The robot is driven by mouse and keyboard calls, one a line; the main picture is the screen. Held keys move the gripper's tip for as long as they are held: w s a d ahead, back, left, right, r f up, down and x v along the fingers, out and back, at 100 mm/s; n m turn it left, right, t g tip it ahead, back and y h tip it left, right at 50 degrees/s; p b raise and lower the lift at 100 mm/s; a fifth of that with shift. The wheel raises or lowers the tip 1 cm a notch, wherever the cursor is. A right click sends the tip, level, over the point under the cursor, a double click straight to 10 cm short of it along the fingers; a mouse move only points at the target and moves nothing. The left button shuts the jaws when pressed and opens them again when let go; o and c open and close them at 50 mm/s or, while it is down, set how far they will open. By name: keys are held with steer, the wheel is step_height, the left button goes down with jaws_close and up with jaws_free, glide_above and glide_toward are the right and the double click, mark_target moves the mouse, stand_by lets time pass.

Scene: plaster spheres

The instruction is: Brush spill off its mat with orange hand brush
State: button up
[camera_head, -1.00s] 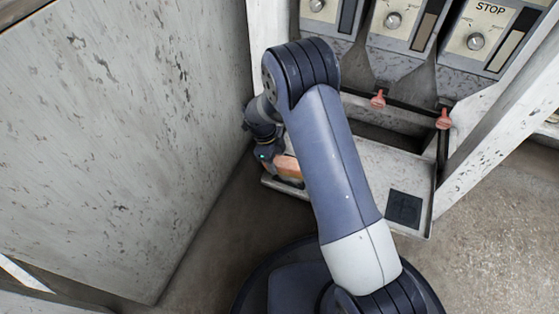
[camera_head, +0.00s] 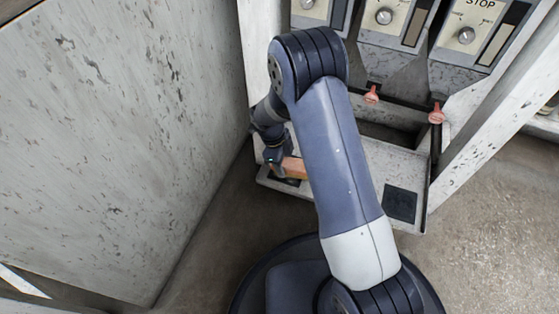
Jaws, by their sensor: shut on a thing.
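The orange hand brush (camera_head: 295,168) is at the left end of a pale, worn shelf (camera_head: 358,193). My gripper (camera_head: 279,166) is shut on its left end; my own arm hides part of the view beside it. A dark patch lies just under the brush; I cannot tell if it is bristles, a mat or shadow. A dark square mat (camera_head: 400,204) lies flat on the right part of the shelf, apart from the brush. No spill can be made out on it at this size.
Grey dispensers with round knobs (camera_head: 384,16) stand behind the shelf. Two red levers (camera_head: 371,94) (camera_head: 437,113) stick out below them. A tall spotted panel (camera_head: 120,130) stands close on the left, and a white post (camera_head: 500,118) on the right.

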steer(key=shift+f, duration=0.35)
steer(key=shift+w+a, duration=0.25)
steer(key=shift+a, duration=0.4)
steer(key=shift+w+a, duration=0.3)
steer(key=shift+a, duration=0.4)
steer(key=shift+w+a, duration=0.25)
steer(key=shift+a, duration=0.4)
steer(key=shift+s+d+f, duration=0.1)
steer(key=shift+s+d, duration=0.2)
steer(key=shift+d, duration=0.4)
steer(key=shift+s+d+r, duration=0.1)
steer(key=shift+s+d, duration=0.15)
steer(key=shift+d, duration=0.4)
steer(key=shift+s+d+f, duration=0.1)
steer(key=shift+s+d, duration=0.2)
steer(key=shift+d, duration=0.4)
steer(key=shift+w+a+r, duration=0.25)
steer(key=shift+a+r, duration=0.1)
steer(key=shift+a, duration=0.2)
steer(key=shift+w+a+r, duration=0.2)
steer(key=shift+a+r, duration=0.15)
steer(key=shift+a, duration=0.15)
